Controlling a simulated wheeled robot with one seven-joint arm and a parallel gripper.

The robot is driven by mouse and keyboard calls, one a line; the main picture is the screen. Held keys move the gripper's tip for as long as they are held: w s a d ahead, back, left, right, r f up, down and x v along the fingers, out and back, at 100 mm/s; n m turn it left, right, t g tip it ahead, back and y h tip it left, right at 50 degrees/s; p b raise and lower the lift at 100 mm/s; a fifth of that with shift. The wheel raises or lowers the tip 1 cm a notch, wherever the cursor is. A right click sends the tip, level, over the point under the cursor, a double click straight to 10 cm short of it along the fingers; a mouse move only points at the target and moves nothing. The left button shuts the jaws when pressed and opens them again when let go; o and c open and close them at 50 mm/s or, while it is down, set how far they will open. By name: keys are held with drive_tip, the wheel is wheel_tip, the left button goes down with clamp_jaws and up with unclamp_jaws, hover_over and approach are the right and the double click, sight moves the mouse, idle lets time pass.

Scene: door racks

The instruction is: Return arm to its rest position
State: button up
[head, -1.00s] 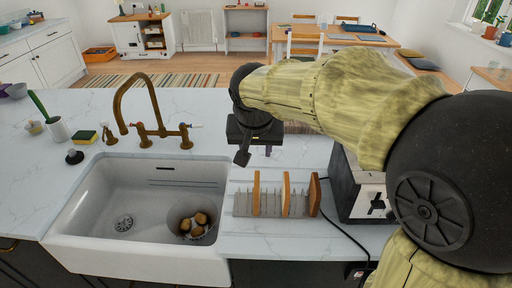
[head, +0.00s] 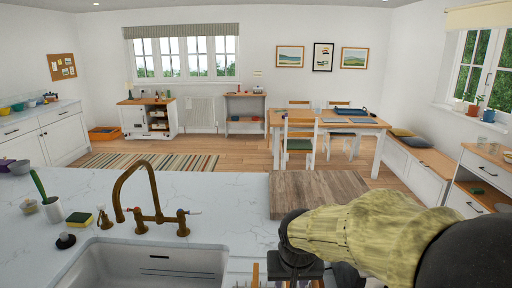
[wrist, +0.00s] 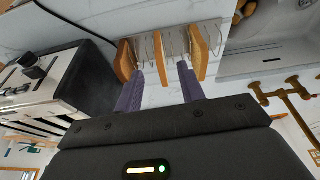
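My gripper (wrist: 160,72) points down near the rack, with two purple fingers spread apart and nothing held between them in the wrist view. The gap between fingers and boards is hard to judge. In the head view my arm reaches in from the lower right, and the gripper's fingers are cut off by the bottom edge.
A black and steel toaster (wrist: 68,80) stands left of my gripper in the wrist view, with a cable beside it. The head view shows the sink (head: 150,265), a brass tap (head: 150,200) and a wooden board (head: 318,190) on the counter.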

drive_tip(key=s+d+f, duration=0.7)
drive_tip(key=s, duration=0.1)
drive_tip(key=shift+s+d+f+g, duration=0.2)
drive_tip(key=shift+g, duration=0.2)
drive_tip(key=shift+w+d, duration=0.1)
